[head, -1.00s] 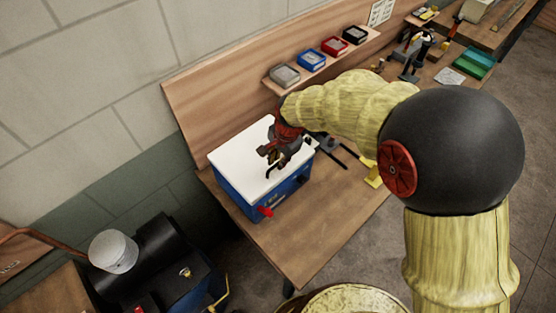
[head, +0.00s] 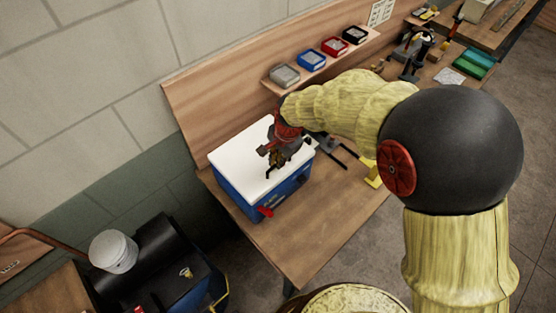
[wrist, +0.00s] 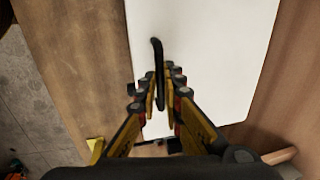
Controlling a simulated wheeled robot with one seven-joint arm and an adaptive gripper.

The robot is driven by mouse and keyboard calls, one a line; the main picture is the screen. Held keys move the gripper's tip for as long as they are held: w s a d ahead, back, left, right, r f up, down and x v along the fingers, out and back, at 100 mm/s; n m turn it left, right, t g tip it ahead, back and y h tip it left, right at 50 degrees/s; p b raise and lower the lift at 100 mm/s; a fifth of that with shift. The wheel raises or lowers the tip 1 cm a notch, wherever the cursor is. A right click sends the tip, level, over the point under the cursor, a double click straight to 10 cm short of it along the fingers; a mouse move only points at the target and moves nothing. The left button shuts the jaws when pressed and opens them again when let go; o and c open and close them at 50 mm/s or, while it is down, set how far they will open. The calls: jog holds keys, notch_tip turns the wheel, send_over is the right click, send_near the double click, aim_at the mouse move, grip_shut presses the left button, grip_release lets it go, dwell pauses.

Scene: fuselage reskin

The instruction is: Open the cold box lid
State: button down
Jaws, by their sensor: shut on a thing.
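The cold box (head: 250,200) is blue with a white lid (head: 240,152) and stands on the wooden bench. The lid lies flat on the box and looks closed. My gripper (head: 275,168) is over the right part of the lid. In the wrist view my gripper (wrist: 161,95) has its fingers closed on both sides of a thin black handle (wrist: 157,58), which stands out against the white lid (wrist: 200,45). A red part (head: 265,212) sits low on the box's front.
Grey, blue, red and black bins (head: 312,60) stand on a shelf behind the box. A yellow object (head: 371,174) lies on the bench (head: 300,238) to the right. The bench is clear in front of the box. A white bucket (head: 113,252) stands at lower left.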

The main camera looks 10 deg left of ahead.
jog(key=w+a+r+g+h+p, duration=0.1)
jog(key=w+a+r+p, duration=0.25)
jog(key=r+p, duration=0.2)
jog(key=w+a+r+g+h+p, duration=0.1)
jog(key=w+a+r+p, duration=0.1)
jog(key=a+r+p, duration=0.3)
jog(key=w+a+r+p, duration=0.3)
jog(key=w+a+p, duration=0.1)
jog(key=w+a, duration=0.4)
jog(key=shift+w+a+r, duration=0.3)
jog(key=shift+w+a, duration=0.1)
jog(key=shift+a, duration=0.45)
jog(key=c, duration=2.5)
grip_release()
jog(key=shift+f, duration=0.15)
jog(key=shift+c, duration=0.2)
jog(key=shift+o, duration=1.3)
jog(key=shift+s+d, duration=0.1)
jog(key=shift+d, duration=0.05)
jog(key=o, duration=0.4)
jog(key=shift+w+f+h, duration=0.1)
jog(key=shift+w+h, duration=0.1)
jog(key=shift+h, duration=0.1)
jog(key=shift+c, duration=0.2)
jog(key=shift+r, duration=0.2)
